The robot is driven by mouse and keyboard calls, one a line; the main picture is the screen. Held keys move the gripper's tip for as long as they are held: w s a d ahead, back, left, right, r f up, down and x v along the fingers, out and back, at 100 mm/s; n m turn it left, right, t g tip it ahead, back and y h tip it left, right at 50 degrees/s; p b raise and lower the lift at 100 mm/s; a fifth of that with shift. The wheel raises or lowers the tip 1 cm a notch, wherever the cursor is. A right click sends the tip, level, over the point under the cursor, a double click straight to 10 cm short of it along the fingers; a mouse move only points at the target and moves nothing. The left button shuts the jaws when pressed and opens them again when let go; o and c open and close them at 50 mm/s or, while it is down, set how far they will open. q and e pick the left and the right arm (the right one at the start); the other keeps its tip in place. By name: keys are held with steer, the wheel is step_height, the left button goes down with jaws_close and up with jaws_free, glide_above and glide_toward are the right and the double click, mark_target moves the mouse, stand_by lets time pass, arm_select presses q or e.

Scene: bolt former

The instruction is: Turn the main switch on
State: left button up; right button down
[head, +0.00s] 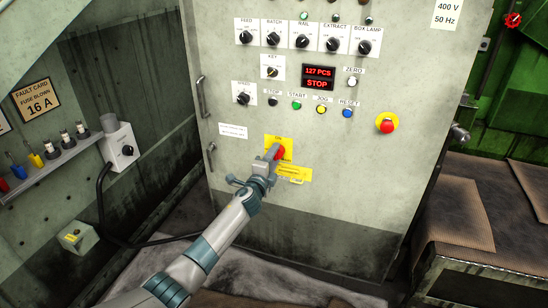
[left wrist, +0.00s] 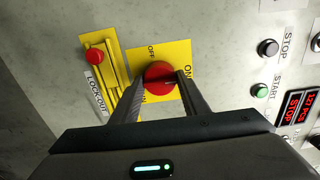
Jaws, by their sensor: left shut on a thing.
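The main switch is a red knob (head: 280,152) on a yellow plate (head: 271,140) low on the front of the grey cabinet. My left gripper (head: 274,155) reaches it from below. In the left wrist view the red knob (left wrist: 158,76) sits between the two fingers of my left gripper (left wrist: 158,90), which are shut on it. The plate there (left wrist: 178,54) carries the words OFF and ON. The knob's exact pointing direction is hard to tell. A yellow lockout plate (left wrist: 97,66) with a small red knob is beside it. My right gripper is not in view.
The grey cabinet (head: 320,190) carries rotary knobs, push buttons, a red display (head: 318,77) reading 127 PCS STOP and a red emergency button (head: 386,123). A shelf (head: 50,163) with fuses is at left. A bench with brown mats (head: 458,215) is at right.

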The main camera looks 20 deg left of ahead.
arm_select(q)
steer(key=o, duration=1.1)
steer(key=shift+c, duration=0.2)
steer(key=shift+s, duration=0.15)
steer(key=s+p, duration=0.2)
steer(key=s, duration=1.5)
steer(key=shift+a+p, duration=0.25)
steer(key=shift+p, duration=0.05)
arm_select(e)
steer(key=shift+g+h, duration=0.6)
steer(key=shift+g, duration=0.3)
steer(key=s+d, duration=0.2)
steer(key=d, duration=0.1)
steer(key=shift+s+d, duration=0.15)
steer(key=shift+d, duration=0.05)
arm_select(q)
steer(key=shift+s, duration=0.1)
